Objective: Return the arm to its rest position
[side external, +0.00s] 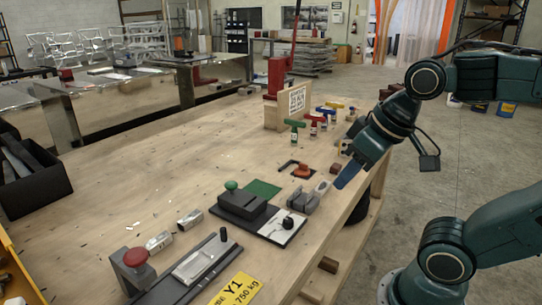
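My gripper (345,179) is the teal end of my arm, pointing down and left over the right edge of the wooden workbench (120,200). The arm is bent, with its upper links at the right of the view. I see no object held at the tip. The fingers are seen edge-on and small, so I cannot tell whether they are open or shut. The gripper is close to a grey metal part (308,200) and an orange-red piece (302,170), apparently without touching either.
A black fixture with a green knob (231,186) stands on the bench. A red-button fixture (136,258) and yellow Y1 plate (237,290) are in front. Green, red and blue-handled tools (294,126) and a red post (277,77) stand behind. The bench's left middle is mostly clear.

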